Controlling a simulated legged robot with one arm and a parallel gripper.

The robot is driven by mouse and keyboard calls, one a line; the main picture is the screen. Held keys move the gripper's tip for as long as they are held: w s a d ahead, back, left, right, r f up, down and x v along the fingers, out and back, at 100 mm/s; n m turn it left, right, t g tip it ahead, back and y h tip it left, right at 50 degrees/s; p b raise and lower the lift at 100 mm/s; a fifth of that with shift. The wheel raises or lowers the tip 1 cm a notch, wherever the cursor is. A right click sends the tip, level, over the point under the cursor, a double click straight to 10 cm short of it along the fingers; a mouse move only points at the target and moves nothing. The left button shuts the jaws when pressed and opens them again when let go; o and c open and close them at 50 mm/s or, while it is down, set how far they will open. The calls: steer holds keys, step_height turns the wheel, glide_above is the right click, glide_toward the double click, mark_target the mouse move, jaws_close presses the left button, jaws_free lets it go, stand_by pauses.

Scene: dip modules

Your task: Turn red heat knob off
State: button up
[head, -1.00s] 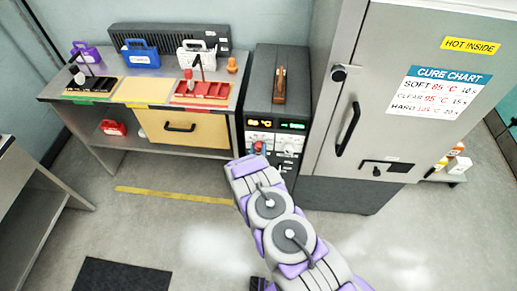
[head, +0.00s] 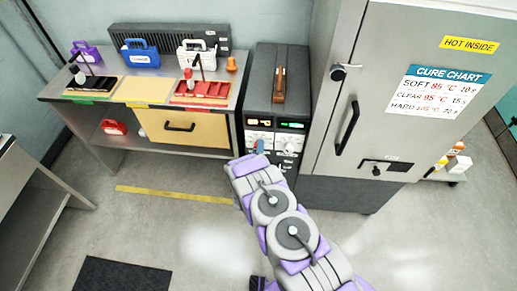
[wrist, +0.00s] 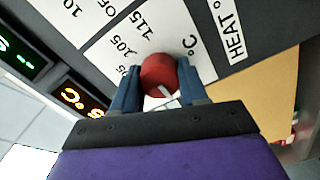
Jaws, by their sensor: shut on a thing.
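The red heat knob (wrist: 158,74) sits on a white dial plate (wrist: 110,48) beside the word HEAT in the wrist view. My gripper (wrist: 158,68) is shut on the knob, with one blue finger on each side of it. A pale mark on the knob points down towards my palm. The plate shows 105, 115, a °C sign and part of OFF; other lettering is cut off. In the head view my gripper (head: 260,148) is at the front of the dark control unit (head: 262,85), and the knob is mostly hidden there.
An orange display (wrist: 73,97) and a green display (wrist: 20,49) are on the unit. The grey oven cabinet (head: 320,125) stands close on the right. A bench (head: 140,92) with trays and a yellow drawer (head: 185,128) is on the left. The floor in front is open.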

steer(key=shift+a+n, duration=0.25)
steer(key=shift+n, duration=0.45)
steer(key=o, duration=1.1)
steer(key=shift+a, duration=0.15)
steer(key=shift+c, duration=0.2)
steer(key=shift+s, duration=0.1)
steer(key=s+p, duration=0.1)
steer(key=s, duration=1.6)
steer(key=shift+a+f, duration=0.15)
steer(key=shift+a, duration=0.15)
